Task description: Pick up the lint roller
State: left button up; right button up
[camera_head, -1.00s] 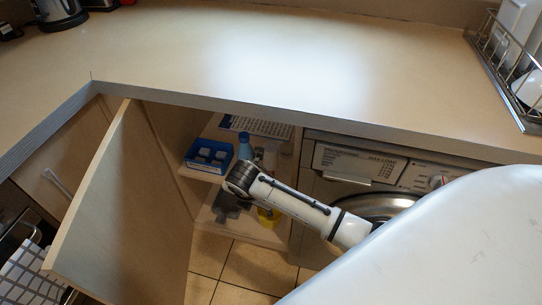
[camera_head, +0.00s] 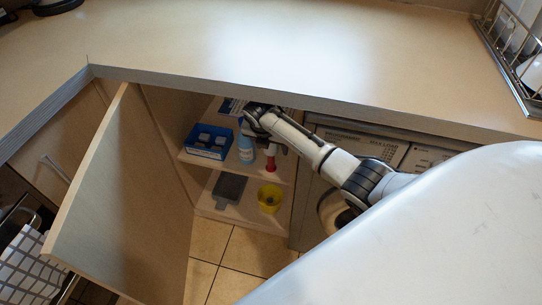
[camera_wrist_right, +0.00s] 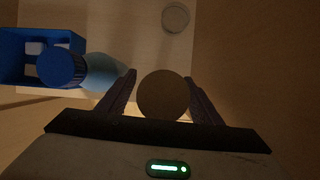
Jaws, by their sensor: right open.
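The lint roller (camera_head: 270,162) stands upright on the upper shelf of the open cupboard, its red handle at the bottom. My right arm and gripper hide much of its upper part in the head view. In the right wrist view, its round top (camera_wrist_right: 163,96) shows end-on between the two fingers. My right gripper (camera_wrist_right: 160,78) is open, one finger on each side of the roller; I cannot tell whether either touches it. In the head view, the right gripper (camera_head: 269,136) is inside the cupboard. My left gripper is not in view.
A blue bottle (camera_head: 246,149) stands close left of the roller, with a blue box (camera_head: 207,142) beyond it. A dark flat item (camera_head: 229,187) and yellow cup (camera_head: 269,197) are on the lower shelf. The countertop (camera_head: 260,60) overhangs; the open door (camera_head: 125,200) stands left.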

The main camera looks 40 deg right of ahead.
jog(key=shift+w+d+f, duration=0.3)
jog(key=shift+d+f, duration=0.1)
jog(key=shift+f, duration=0.15)
jog(key=shift+c, duration=0.4)
jog(key=c, duration=1.4)
jog(key=shift+r, duration=0.1)
